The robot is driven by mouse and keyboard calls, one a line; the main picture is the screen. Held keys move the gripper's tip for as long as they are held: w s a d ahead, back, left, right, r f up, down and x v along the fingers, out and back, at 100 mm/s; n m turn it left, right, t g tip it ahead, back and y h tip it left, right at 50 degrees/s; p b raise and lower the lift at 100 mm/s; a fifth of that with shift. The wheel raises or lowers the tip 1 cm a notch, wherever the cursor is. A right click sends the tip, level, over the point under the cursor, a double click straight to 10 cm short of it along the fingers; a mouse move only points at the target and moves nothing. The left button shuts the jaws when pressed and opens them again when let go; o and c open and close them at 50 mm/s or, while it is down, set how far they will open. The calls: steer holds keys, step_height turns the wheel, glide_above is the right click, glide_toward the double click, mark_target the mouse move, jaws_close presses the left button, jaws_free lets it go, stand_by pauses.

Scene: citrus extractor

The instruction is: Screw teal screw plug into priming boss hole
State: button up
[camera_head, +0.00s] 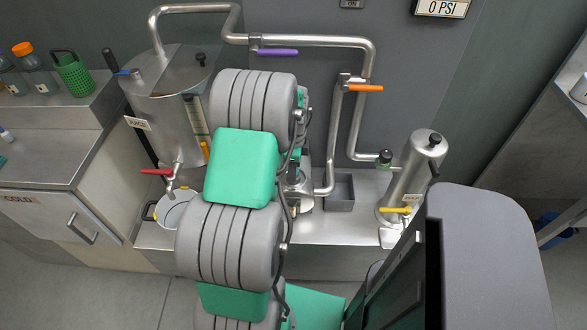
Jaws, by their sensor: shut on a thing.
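My arm, in grey and green segments, fills the middle of the head view and covers much of the machine. The end of my arm points down behind these segments, and I cannot make out my gripper or its fingertips. The teal screw plug is not visible. A metal pump-like body (298,188) shows just right of my arm, partly covered by it. I cannot pick out the priming boss hole.
A steel juice tank (168,95) stands left, with a white pail (175,212) below its red tap. Pipes with a purple handle (277,52) and an orange handle (366,88) run behind. A grey bin (340,190) and a steel cylinder (413,170) stand right.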

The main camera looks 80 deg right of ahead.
steer(key=shift+m, duration=0.5)
steer(key=shift+m, duration=1.7)
steer(key=shift+m, duration=1.8)
